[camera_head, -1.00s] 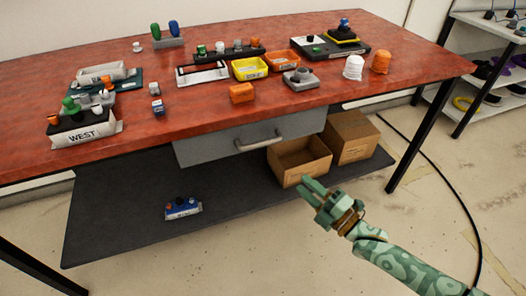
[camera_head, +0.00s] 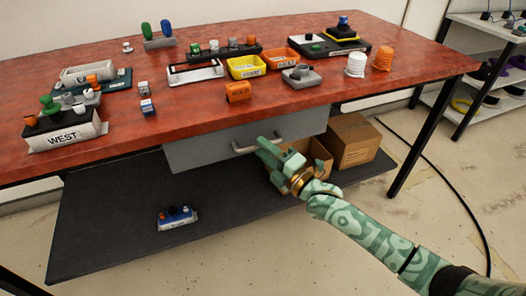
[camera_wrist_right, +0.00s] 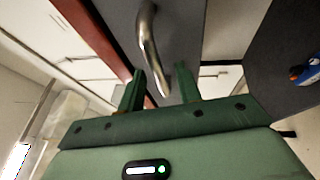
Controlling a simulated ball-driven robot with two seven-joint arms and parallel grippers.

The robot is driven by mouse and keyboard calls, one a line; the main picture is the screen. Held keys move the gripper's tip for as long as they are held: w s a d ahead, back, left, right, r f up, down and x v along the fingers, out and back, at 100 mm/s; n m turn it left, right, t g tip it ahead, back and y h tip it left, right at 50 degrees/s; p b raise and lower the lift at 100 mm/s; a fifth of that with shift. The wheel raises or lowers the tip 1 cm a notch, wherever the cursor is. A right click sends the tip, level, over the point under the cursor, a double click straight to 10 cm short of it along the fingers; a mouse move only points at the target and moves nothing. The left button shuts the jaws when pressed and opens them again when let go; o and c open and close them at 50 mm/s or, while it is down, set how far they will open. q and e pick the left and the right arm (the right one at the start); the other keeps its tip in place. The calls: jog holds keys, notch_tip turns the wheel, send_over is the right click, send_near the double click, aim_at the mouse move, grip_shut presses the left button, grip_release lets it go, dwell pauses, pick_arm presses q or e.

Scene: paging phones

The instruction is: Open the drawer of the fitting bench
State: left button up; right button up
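The fitting bench (camera_head: 300,89) has a red top. Its grey drawer (camera_head: 200,152) hangs under the front edge and looks shut, with a curved metal handle (camera_head: 243,149). My right gripper (camera_head: 266,150) is at the handle's right end in the head view. In the right wrist view the handle (camera_wrist_right: 150,45) runs down towards the space between the two green fingers (camera_wrist_right: 160,88). The fingers are apart, and I see no grip on the handle. My left gripper is out of view.
Cardboard boxes (camera_head: 352,142) stand on the dark lower shelf (camera_head: 110,215), close to my right gripper. A blue device (camera_head: 177,217) lies on that shelf. Phones, yellow and orange trays and a WEST box (camera_head: 65,138) occupy the bench top.

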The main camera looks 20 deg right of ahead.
jog(key=shift+w+a+r, duration=0.1)
jog(key=shift+w, duration=0.15)
